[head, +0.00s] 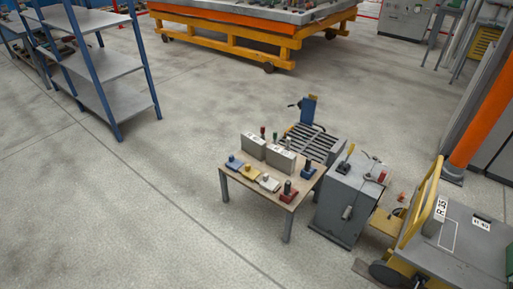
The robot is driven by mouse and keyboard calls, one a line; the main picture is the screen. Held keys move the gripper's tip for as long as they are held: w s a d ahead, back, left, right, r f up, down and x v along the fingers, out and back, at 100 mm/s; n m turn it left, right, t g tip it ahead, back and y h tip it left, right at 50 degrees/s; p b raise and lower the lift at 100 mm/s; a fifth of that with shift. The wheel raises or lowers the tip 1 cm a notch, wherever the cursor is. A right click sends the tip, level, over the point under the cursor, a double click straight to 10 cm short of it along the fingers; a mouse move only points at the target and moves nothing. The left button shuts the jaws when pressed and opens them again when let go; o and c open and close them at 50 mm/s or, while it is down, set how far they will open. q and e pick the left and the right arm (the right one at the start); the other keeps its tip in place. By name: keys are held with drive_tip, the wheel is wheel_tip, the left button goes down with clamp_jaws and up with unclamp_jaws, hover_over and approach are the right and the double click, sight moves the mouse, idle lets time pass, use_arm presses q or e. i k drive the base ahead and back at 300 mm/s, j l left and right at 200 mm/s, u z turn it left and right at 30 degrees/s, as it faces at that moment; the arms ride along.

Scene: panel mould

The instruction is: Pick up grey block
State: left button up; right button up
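Two grey blocks stand upright on a small wooden-topped table (240,178) right of the middle of the head view. One grey block (252,147) is at the back left of the table. The other grey block (281,161) is to its right and a little nearer. Both carry small light labels that are too small to read. I cannot tell which one the task names. Neither of my grippers shows in the head view.
Small blue, yellow, white and red-based pieces line the table's front. A grey cabinet (348,205) stands right of the table. A cart (455,250) with a yellow rail is farther right. A blue shelf rack (115,95) stands upper left. Floor left of the table is clear.

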sight(254, 146)
drive_tip(key=i+l, duration=0.35)
drive_tip(key=i, duration=0.2)
drive_tip(key=i+l, duration=0.35)
drive_tip(key=i, duration=0.2)
drive_tip(key=i+l+u, duration=0.1)
drive_tip(key=i+l, duration=0.2)
drive_tip(key=i, duration=0.5)
